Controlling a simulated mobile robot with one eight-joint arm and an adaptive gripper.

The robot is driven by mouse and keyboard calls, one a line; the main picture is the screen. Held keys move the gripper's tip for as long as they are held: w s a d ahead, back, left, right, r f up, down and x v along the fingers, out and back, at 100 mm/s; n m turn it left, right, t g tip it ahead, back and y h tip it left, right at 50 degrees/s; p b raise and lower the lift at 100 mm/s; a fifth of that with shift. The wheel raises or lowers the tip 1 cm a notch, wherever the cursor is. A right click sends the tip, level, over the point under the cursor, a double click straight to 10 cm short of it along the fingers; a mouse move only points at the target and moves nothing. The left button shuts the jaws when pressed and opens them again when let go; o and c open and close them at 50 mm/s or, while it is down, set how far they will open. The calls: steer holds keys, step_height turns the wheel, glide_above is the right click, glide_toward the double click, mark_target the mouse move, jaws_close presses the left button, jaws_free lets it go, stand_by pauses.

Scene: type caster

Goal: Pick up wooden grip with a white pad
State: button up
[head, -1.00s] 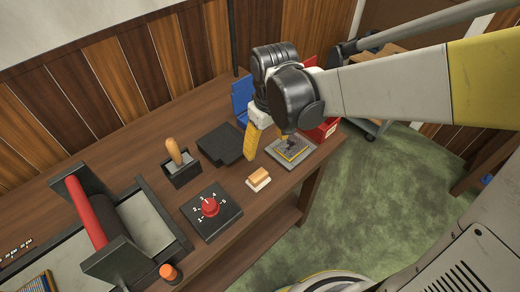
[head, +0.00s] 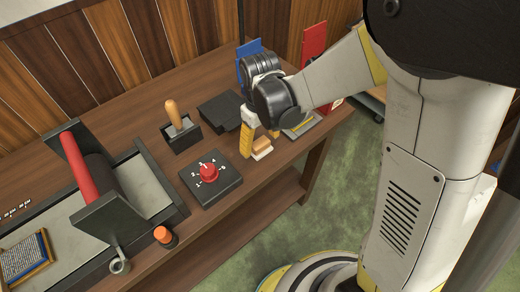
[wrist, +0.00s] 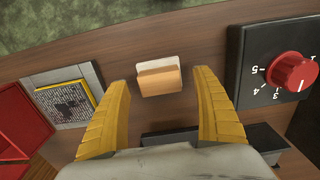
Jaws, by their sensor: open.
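The wooden grip with a white pad (head: 261,147) lies on the brown table near its front edge, tan wood on top and white pad beneath. In the wrist view the wooden grip (wrist: 158,79) sits just beyond and between my fingertips, apart from both. My gripper (head: 258,133) is above the table at the grip, with its yellow fingers spread. In the wrist view my gripper (wrist: 161,80) is open and empty. In the head view a finger is close to the grip, and the far finger is partly hidden.
A black box with a red dial (head: 209,173) stands left of the grip. A grey plate with a small printed block (wrist: 68,102) lies on the other side. A black holder with a wooden-handled tool (head: 181,131) and a flat black block (head: 222,111) are behind. Bare table surrounds the grip.

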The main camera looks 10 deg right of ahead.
mark_target(262, 143)
steer(key=shift+f, duration=0.85)
steer(key=shift+r, duration=0.1)
steer(key=c, duration=1.3)
steer(key=shift+r, duration=0.15)
steer(key=shift+r, duration=0.35)
steer(key=r+p, duration=0.1)
steer(key=r, duration=0.1)
steer(key=r+p, duration=0.1)
steer(key=r, duration=0.1)
steer(key=shift+s+d+p, duration=0.1)
steer(key=shift+d+p, duration=0.15)
steer(key=shift+p, duration=0.1)
steer(key=s+d+r+p, duration=0.3)
steer(key=s+d+r, duration=0.2)
steer(key=d, duration=0.5)
steer(key=shift+r+p, duration=0.3)
steer(key=shift+r, duration=0.2)
